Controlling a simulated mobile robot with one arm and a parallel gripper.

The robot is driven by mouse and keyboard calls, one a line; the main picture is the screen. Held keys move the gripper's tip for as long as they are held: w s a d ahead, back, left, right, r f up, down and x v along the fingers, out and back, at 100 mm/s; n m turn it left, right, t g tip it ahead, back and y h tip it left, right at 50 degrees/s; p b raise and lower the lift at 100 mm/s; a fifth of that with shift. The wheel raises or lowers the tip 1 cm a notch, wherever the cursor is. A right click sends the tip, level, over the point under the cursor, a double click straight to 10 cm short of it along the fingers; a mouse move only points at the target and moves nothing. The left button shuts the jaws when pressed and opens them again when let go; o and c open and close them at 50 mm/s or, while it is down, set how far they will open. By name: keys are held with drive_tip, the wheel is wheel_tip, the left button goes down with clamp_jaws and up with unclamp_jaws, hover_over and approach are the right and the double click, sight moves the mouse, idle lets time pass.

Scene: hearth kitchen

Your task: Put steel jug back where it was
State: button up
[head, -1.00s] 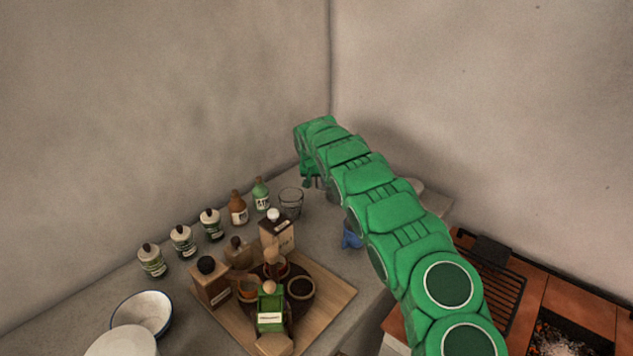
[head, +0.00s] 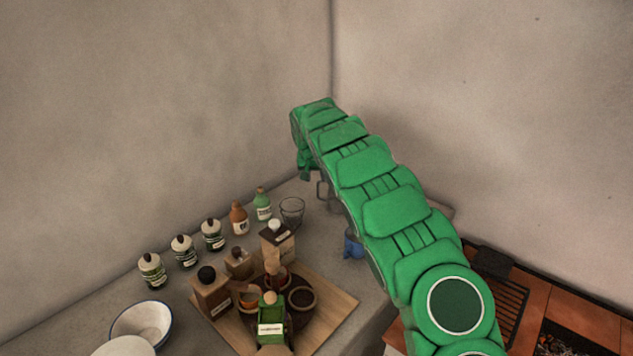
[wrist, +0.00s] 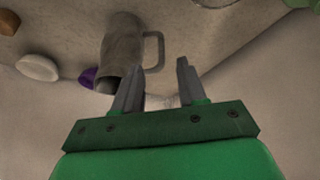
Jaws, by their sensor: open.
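The steel jug (wrist: 122,50) is a grey, tall vessel with a squared handle in the wrist view. It appears to stand on the counter. In the head view only a small grey part of it, its handle (head: 321,190), shows beside my arm, and the rest is hidden. My gripper (wrist: 157,78) is open, with its two fingers apart and nothing between them. The left finger overlaps the jug's edge in the wrist picture, but whether it touches cannot be told. In the head view my gripper (head: 304,172) hangs at the counter's back corner.
A glass (head: 292,210) and a green bottle (head: 262,204) stand left of the jug. A blue item (head: 353,245) sits partly behind my arm. A wooden board (head: 335,305) with boxes and bowls lies in front. Walls close in behind. A white item (wrist: 38,67) lies near the jug.

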drive_tip(key=shift+v, duration=1.45)
